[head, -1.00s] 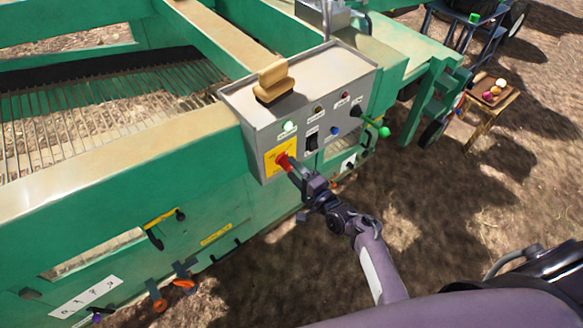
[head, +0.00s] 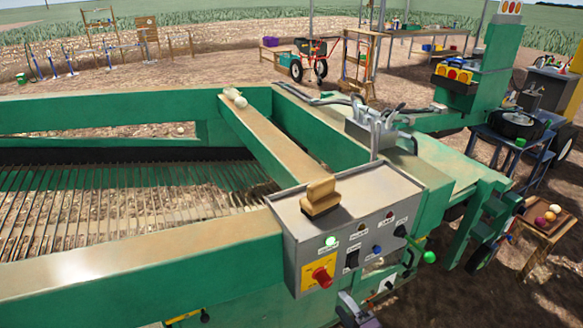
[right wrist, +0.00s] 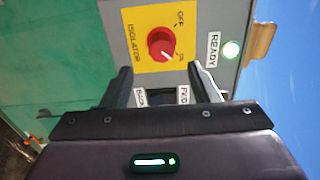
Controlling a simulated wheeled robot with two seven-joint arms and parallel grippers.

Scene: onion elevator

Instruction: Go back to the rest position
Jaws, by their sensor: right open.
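The grey control box (head: 353,212) is mounted on the green machine's corner. Its red isolator knob (head: 322,277) sits on a yellow plate and also shows in the right wrist view (right wrist: 162,44). A white mark on the knob points down and right there. The green READY lamp (right wrist: 231,49) glows, also in the head view (head: 330,241). My right gripper (head: 355,308) is low in front of the box, partly cut off by the frame. In the right wrist view its two fingers (right wrist: 160,78) are apart and empty, with the knob beyond them. My left gripper is not in view.
A tan block-like object (head: 321,196) sits on top of the box. The green machine frame (head: 140,275) fills the left and front. A green-knobbed lever (head: 429,257) sticks out to the right. A small wooden stool with coloured balls (head: 541,222) stands on the right. Bare ground lies around.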

